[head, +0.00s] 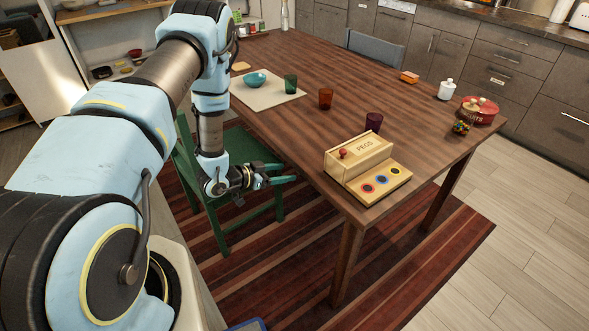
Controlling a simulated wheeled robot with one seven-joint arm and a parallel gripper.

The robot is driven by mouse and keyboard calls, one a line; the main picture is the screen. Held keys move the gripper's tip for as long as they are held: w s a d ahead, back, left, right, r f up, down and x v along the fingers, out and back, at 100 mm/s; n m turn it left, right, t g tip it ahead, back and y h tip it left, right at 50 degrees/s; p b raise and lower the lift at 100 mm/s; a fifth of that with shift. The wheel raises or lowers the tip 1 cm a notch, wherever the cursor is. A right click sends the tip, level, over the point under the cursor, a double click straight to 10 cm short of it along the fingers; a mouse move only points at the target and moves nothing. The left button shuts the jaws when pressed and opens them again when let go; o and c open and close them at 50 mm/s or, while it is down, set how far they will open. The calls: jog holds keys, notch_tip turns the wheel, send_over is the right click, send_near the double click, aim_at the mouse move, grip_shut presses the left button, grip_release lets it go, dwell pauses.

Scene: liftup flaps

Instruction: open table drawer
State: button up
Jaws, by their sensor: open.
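The brown wooden table (300,57) stands in the middle of the head view, with one corner toward me. Its near left side faces my arm. I cannot make out a drawer front or handle on the sides that show; part of the left side is hidden behind my arm and gripper. My gripper (285,175) hangs beside the table's left edge, below the top and over the green chair's seat. It points right toward the table side, and its fingers are apart with nothing between them.
A green chair (236,160) stands under my gripper, close to the table. A wooden pegs box (360,156), cups, a teal bowl (255,79) on a placemat, and a red tin (478,111) sit on the table. A striped rug (275,240) lies below. Pale floor at right is clear.

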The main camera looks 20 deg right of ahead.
jog(key=shift+p+x, duration=0.5)
jog(key=shift+x, duration=2.1)
jog(key=shift+f, duration=0.1)
jog(key=shift+w, duration=0.1)
grip_shut()
